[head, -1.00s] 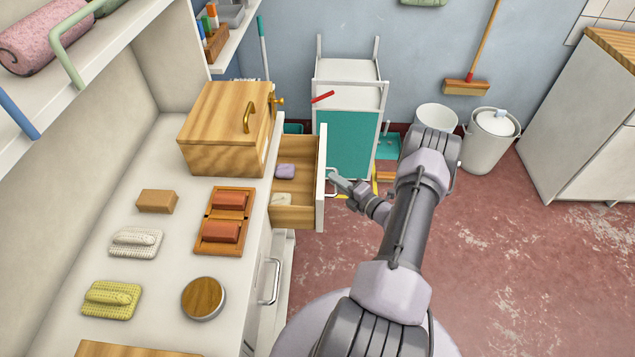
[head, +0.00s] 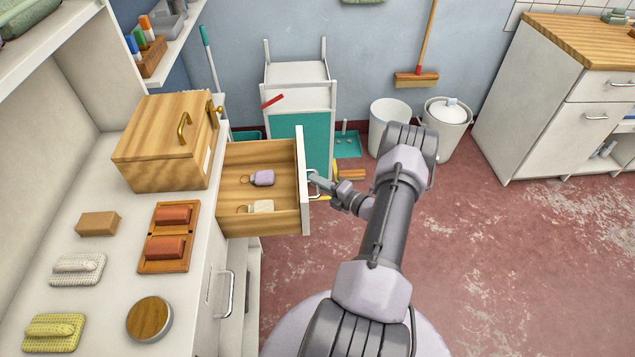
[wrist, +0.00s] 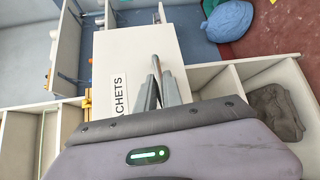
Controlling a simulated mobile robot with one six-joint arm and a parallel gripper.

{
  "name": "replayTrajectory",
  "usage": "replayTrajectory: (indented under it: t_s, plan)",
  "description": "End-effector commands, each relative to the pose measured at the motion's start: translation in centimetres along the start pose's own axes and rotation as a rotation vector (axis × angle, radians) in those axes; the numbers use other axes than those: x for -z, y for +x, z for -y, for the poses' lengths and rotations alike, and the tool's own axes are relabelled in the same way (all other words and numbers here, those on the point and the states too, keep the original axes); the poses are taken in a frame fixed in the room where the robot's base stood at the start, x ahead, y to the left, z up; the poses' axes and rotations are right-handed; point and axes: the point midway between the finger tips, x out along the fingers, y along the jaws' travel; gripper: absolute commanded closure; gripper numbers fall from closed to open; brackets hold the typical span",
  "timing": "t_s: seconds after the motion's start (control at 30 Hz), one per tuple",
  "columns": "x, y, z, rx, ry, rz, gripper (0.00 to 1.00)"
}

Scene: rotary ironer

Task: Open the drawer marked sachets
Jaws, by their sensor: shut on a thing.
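The sachets drawer (head: 262,160) stands well out from the cabinet, with its wooden inside in view. A lilac tagged item (head: 263,178) and a cream tagged item (head: 261,206) lie in it. My gripper (head: 314,181) is at the outer side of the white drawer front and shut on its metal handle (head: 312,172). In the wrist view, my gripper's fingers (wrist: 157,75) lie over the white front, and a label (wrist: 119,95) reading "ACHETS" shows, its start hidden or cut off.
A wooden box (head: 165,145) with brass handles stands on the white counter (head: 115,215). A white and teal cart (head: 300,100) stands behind the drawer. Two bins (head: 445,125) stand by the back wall. The red floor (head: 500,260) at right is clear.

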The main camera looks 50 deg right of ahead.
Motion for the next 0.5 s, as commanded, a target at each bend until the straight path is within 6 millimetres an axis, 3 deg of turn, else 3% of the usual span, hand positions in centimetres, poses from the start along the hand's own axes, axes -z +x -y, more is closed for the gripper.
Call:
replayTrajectory:
  t_s: [0.03, 0.07, 0.17, 0.5]
  plan:
    - [0.08, 0.0, 0.06, 0.001, 0.001, -0.001, 1.0]
    - [0.08, 0.0, 0.06, 0.001, 0.001, -0.001, 0.87]
    - [0.07, 0.0, 0.05, 0.001, 0.001, -0.001, 0.68]
    - [-0.01, -0.2, -0.02, 0.0, 0.001, 0.001, 0.68]
